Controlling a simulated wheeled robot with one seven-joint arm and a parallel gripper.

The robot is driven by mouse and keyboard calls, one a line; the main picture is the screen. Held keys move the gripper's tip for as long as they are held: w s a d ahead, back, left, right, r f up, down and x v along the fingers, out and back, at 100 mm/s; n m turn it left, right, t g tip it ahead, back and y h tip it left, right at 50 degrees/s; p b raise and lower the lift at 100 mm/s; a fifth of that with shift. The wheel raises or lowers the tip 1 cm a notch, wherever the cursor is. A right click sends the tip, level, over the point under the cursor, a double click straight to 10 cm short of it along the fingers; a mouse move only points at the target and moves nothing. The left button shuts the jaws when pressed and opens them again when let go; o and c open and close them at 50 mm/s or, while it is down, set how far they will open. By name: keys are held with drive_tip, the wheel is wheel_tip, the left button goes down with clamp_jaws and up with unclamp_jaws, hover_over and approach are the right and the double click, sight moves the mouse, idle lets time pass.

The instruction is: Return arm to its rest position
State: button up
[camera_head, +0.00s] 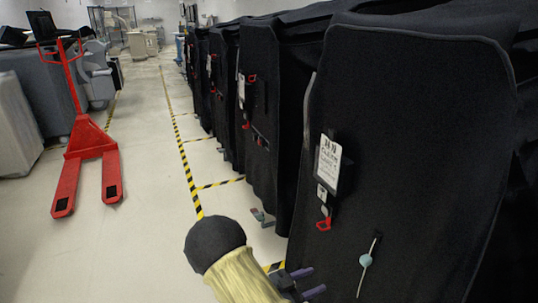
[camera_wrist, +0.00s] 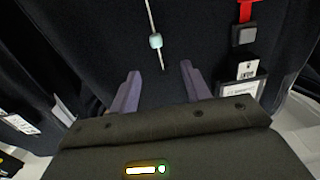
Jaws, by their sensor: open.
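My gripper (camera_head: 306,283) shows at the bottom of the head view, low in front of the nearest covered cart (camera_head: 420,130). In the wrist view its two purple fingers (camera_wrist: 158,88) are apart, with nothing between them. A light-blue bead on a white cord (camera_wrist: 155,41) hangs on the black cover just beyond the fingertips. The bead also shows in the head view (camera_head: 366,260), to the right of my gripper. My arm, with a black rounded joint and a tan sleeve, reaches in from the bottom centre.
A white label card (camera_head: 329,162) and a red clip (camera_head: 324,222) hang on the nearest cover. More black covered carts (camera_head: 225,85) line up behind it. A red pallet jack (camera_head: 90,150) stands at left. The aisle floor (camera_head: 150,150) between is clear, with yellow-black tape.

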drive_tip(key=w+n+t+y, duration=0.2)
drive_tip(key=w+n+y, duration=0.1)
drive_tip(key=w+y, duration=0.35)
wheel_tip(320, 180, up, 5)
drive_tip(key=s+a+n+y, duration=0.2)
drive_tip(key=a+n+y, duration=0.15)
drive_tip(key=y, duration=0.45)
drive_tip(key=s+d+r+n+g+y, duration=0.1)
drive_tip(key=s+d+r+n+g, duration=0.2)
drive_tip(key=s, duration=0.6)
drive_tip(key=s+d+r+n+g+y, duration=0.1)
drive_tip(key=s+d+r+n+g, duration=0.2)
drive_tip(key=s, duration=0.6)
wheel_tip(320, 180, up, 24)
drive_tip(key=a+n+p, duration=0.1)
drive_tip(key=p, duration=2.4)
drive_tip(key=shift+a, duration=0.25)
drive_tip(key=shift+f, duration=0.15)
drive_tip(key=shift+d, duration=0.1)
